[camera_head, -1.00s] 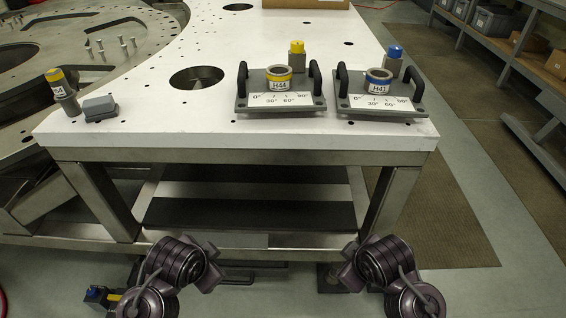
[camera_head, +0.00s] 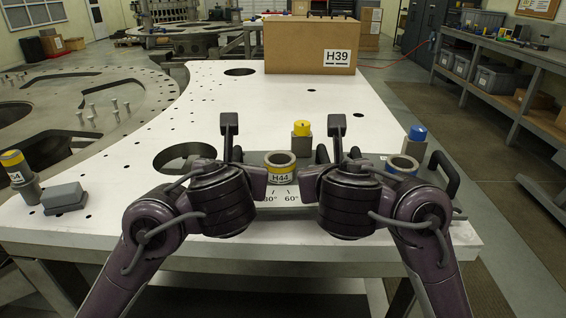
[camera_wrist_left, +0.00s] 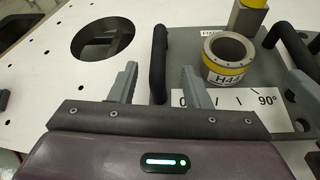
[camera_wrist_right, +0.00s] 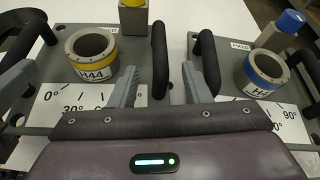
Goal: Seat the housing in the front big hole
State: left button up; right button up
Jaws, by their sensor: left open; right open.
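The yellow-banded housing H44 (camera_head: 281,166) stands on a grey plate with two black handles and an angle scale. The front big hole (camera_head: 181,157) lies left of it in the white table and looks empty. The hole also shows in the left wrist view (camera_wrist_left: 103,38). My left gripper (camera_wrist_left: 160,88) is open, with the plate's left handle (camera_wrist_left: 158,58) in line between its fingers. My right gripper (camera_wrist_right: 160,86) is open, with the plate's right handle (camera_wrist_right: 160,58) in line between its fingers. I cannot tell whether either touches. My arms hide much of the plate in the head view.
A second plate with blue-banded housing (camera_wrist_right: 267,73) stands close on the right; its left handle (camera_wrist_right: 206,58) is near my right gripper. A yellow-topped post (camera_head: 302,140) stands behind H44. A grey block (camera_head: 64,198) lies at left. A cardboard box (camera_head: 310,46) stands at the back.

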aim_at(235, 158)
pick_arm(q)
jog(key=shift+r, duration=0.3)
pick_arm(e)
jog(key=shift+r, duration=0.35)
pick_arm(q)
jog(key=shift+s+r, duration=0.2)
jog(key=shift+s, duration=0.35)
pick_arm(e)
jog(key=shift+s+r, duration=0.2)
jog(key=shift+s, duration=0.4)
pick_arm(q)
jog(key=shift+x, duration=4.1)
pick_arm(e)
jog(key=shift+x, duration=4.1)
jog(key=shift+a, duration=0.1)
pick_arm(q)
grip_shut()
pick_arm(e)
grip_shut()
pick_arm(q)
jog(key=shift+r, duration=0.2)
pick_arm(e)
jog(key=shift+r, duration=0.25)
pick_arm(q)
jog(key=shift+w, duration=0.1)
pick_arm(e)
jog(key=shift+w, duration=0.15)
